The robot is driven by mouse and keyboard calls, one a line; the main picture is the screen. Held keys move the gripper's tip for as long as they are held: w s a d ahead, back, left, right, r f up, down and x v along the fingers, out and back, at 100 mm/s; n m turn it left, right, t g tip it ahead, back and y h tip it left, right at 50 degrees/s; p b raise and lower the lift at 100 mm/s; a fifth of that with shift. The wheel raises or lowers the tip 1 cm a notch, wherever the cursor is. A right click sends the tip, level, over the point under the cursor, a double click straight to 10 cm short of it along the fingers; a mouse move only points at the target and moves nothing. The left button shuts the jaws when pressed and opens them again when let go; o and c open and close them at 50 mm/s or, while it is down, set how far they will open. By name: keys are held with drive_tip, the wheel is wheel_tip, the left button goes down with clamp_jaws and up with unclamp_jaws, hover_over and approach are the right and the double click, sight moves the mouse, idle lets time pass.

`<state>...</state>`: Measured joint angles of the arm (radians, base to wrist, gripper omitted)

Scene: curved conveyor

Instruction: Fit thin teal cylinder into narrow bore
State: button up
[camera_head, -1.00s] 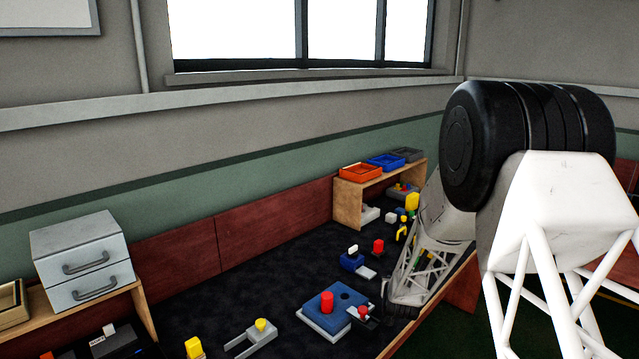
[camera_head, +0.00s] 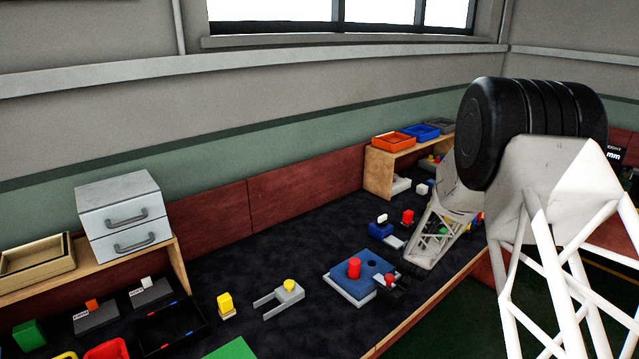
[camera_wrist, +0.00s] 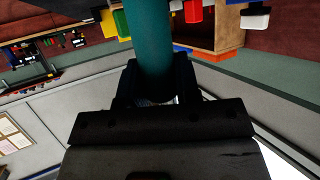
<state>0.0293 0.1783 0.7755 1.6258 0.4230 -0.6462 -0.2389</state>
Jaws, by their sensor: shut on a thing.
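The thin teal cylinder (camera_wrist: 150,38) fills the upper middle of the wrist view and stands out from between the dark fingers of my gripper (camera_wrist: 155,80). My gripper is shut on it. The far end of the cylinder is cut off by the frame edge. In the head view, a blue block (camera_head: 348,283) on a grey base has a dark round hole (camera_head: 375,264) in its top and a red cylinder (camera_head: 354,268) standing in it. My gripper is by the block's right side there, small and dark. I cannot make out the teal cylinder in that view.
A small red-topped piece (camera_head: 389,279) is close by the block's right edge. A grey fork-shaped fixture with a yellow knob (camera_head: 289,286) stands to the left. A blue piece (camera_head: 380,230) and a red piece (camera_head: 407,216) are behind. Dark table surface between them is clear.

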drive_tip(key=shift+a+r, duration=0.1)
drive_tip(key=a+r+y, duration=0.1)
drive_tip(key=a+r, duration=0.4)
drive_tip(key=a, duration=0.6)
drive_tip(key=a+r, duration=0.5)
drive_tip(key=a, duration=0.5)
drive_tip(key=s+a+f+n+y, duration=0.1)
drive_tip(key=s+a, duration=0.6)
drive_tip(key=a, duration=0.2)
drive_tip(key=s+a+n, duration=0.1)
drive_tip(key=s+a, duration=0.6)
drive_tip(key=a, duration=0.2)
drive_tip(key=s+a+f, duration=0.1)
drive_tip(key=s+a, duration=0.4)
drive_tip(key=s, duration=0.6)
drive_tip(key=s+a+f+n+y, duration=0.1)
drive_tip(key=s+a, duration=0.4)
drive_tip(key=s, duration=0.6)
drive_tip(key=s+a+f+y, duration=0.1)
drive_tip(key=s+a, duration=0.4)
drive_tip(key=s, duration=0.6)
drive_tip(key=shift+s+a+t, duration=0.15)
drive_tip(key=shift+a+t, duration=0.15)
drive_tip(key=shift+t, duration=0.1)
drive_tip(key=shift+f, duration=2)
